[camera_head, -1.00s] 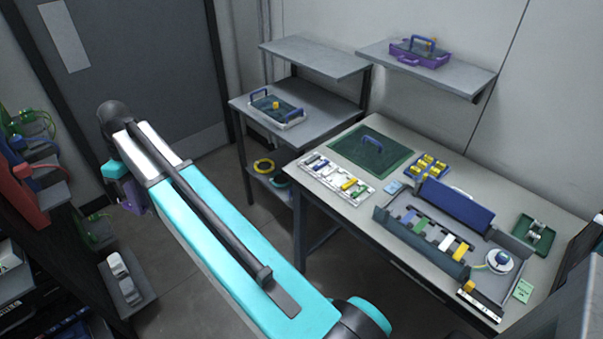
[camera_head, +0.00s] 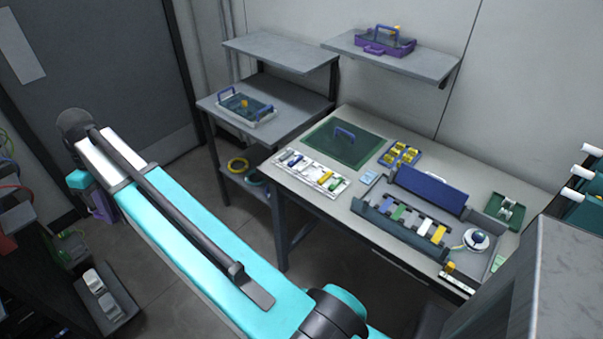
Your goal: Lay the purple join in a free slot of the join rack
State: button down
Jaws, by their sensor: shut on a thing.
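My arm reaches from the lower right to the upper left, away from the workbench. My gripper cannot be made out at its far end. A small purple shape (camera_head: 103,206) shows beside the arm's far end; I cannot tell whether it is the purple join. A white rack (camera_head: 311,173) with several coloured pieces in a row lies at the bench's left front edge. A grey tray (camera_head: 386,231) with a raised blue lid (camera_head: 431,189) holds several coloured bars to its right. I cannot tell which is the join rack, or which slots are free.
The workbench (camera_head: 381,135) also bears a green mat (camera_head: 325,150), a blue-and-yellow holder (camera_head: 400,155) and a green holder (camera_head: 503,211). A side shelf (camera_head: 292,98) holds a handled tray. A purple case (camera_head: 372,47) sits on the wall shelf. Dark shelving stands at lower left.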

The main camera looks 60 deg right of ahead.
jog(key=s+d+f+m+p, duration=0.15)
jog(key=s+d+m, duration=0.3)
jog(key=d, duration=0.45)
jog(key=s+d+f+m+t+p, duration=0.1)
jog(key=s+d+m+p, duration=0.3)
jog(key=d, duration=0.6)
jog(key=s+d+f+m+p, duration=0.1)
jog(key=s+d+m, duration=0.2)
jog(key=s+d, duration=0.45)
jog(key=s+d+m+p, duration=0.2)
jog(key=s+d+m, duration=0.2)
jog(key=s, duration=0.4)
jog(key=s+d+f+m+p, duration=0.1)
jog(key=s+d+m+p, duration=0.1)
jog(key=s+d+m, duration=0.2)
jog(key=s+d+f+m+p, duration=0.1)
jog(key=s+d+m, duration=0.4)
jog(key=s, duration=0.9)
jog(key=d+p, duration=0.1)
jog(key=d, duration=0.2)
jog(key=shift+d+f+p, duration=0.25)
jog(key=shift+d+p, duration=0.05)
